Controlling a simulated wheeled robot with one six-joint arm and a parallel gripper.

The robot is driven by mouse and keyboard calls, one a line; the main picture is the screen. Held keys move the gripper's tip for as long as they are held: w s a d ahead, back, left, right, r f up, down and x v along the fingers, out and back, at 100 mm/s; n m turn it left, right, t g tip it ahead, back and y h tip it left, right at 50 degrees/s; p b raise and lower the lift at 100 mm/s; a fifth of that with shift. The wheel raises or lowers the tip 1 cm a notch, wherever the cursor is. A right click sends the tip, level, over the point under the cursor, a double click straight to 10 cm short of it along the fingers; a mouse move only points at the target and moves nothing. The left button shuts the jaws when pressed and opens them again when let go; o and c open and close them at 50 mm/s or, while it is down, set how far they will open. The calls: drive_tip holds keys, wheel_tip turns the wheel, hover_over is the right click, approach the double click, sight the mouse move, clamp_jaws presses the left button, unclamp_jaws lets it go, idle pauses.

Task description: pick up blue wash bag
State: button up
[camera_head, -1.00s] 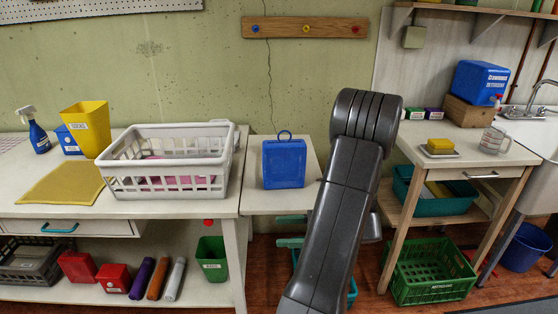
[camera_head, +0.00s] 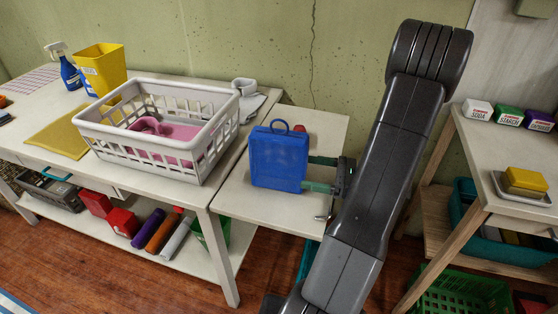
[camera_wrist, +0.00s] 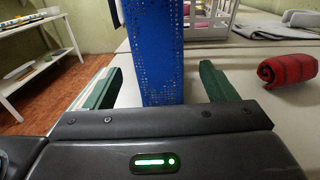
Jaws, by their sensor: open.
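The blue wash bag (camera_head: 278,160) stands upright with its loop handle up on the small pale side table (camera_head: 235,200) in the head view. My gripper (camera_head: 318,174) is at table height on the bag's right side, its green fingers reaching toward it. In the wrist view the bag's perforated blue side (camera_wrist: 158,60) rises between the two green fingers of my gripper (camera_wrist: 162,75), which are spread apart. A gap shows on each side of the bag, wider on the right. The bag's far side is hidden.
A white laundry basket (camera_head: 140,162) with pink contents stands on the left table. A red roll (camera_wrist: 288,70) lies on the tabletop to the right in the wrist view. A wooden stand (camera_head: 470,190) is right of my arm.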

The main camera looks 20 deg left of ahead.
sight(299, 137)
drive_tip(key=shift+s+a+r, duration=0.1)
drive_tip(key=shift+a+r, duration=0.05)
drive_tip(key=shift+a, duration=1.3)
drive_tip(key=shift+s+a+r, duration=0.1)
drive_tip(key=shift+a+r, duration=0.05)
drive_tip(key=shift+a, duration=1.3)
drive_tip(key=c, duration=1.1)
drive_tip(key=shift+c, duration=0.2)
wheel_tip(299, 137, up, 10)
drive_tip(key=shift+p, duration=0.9)
